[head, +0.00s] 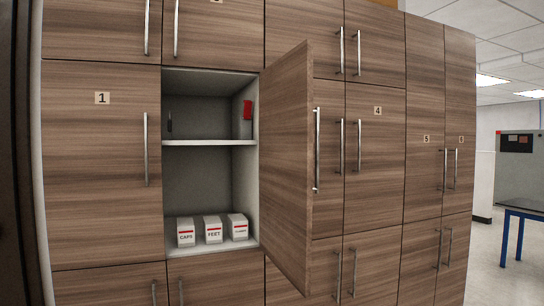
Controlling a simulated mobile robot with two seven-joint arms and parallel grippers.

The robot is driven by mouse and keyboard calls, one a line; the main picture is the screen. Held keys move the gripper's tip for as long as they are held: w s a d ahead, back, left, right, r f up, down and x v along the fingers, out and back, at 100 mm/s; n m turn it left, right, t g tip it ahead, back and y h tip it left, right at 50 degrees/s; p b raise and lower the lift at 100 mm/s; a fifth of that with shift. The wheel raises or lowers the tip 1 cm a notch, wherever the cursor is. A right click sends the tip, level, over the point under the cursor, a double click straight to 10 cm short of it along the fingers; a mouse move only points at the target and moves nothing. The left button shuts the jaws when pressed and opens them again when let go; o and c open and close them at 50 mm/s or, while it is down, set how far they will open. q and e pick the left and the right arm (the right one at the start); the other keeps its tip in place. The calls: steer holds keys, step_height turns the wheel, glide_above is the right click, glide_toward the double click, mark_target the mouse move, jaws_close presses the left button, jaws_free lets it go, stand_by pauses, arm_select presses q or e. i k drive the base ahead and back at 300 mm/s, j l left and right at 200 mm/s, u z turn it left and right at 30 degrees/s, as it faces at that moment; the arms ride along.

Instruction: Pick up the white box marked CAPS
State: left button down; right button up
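The white box marked CAPS (186,232) stands upright on the floor of the open cabinet compartment, at its left. It has a red stripe above the lettering. A similar white box marked FEET (213,230) stands just to its right. A third white box (238,228) with a red stripe stands at the right, its lettering too small to read surely. Neither of my grippers shows in the head view.
The open cabinet door (287,165) swings out to the right of the compartment. A shelf (209,142) crosses above the boxes, with a red object (248,110) over it. Closed wooden doors surround the opening. A blue table (522,211) stands far right.

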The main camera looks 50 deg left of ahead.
mark_target(186, 227)
steer(key=i+u, duration=0.65)
steer(key=i+l+u, duration=0.15)
steer(key=i+u, duration=0.4)
steer(key=u, duration=0.15)
steer(key=i+l+u, duration=0.15)
steer(key=u, duration=0.25)
steer(key=i+l+u, duration=0.15)
steer(key=u, duration=0.2)
steer(key=i+l+u, duration=0.65)
steer(key=l, duration=0.15)
steer(key=u, duration=0.45)
steer(key=j+u, duration=0.25)
steer(key=j, duration=0.15)
steer(key=i+j+u, duration=0.2)
steer(key=j, duration=0.2)
steer(key=j+u, duration=0.25)
steer(key=j, duration=0.15)
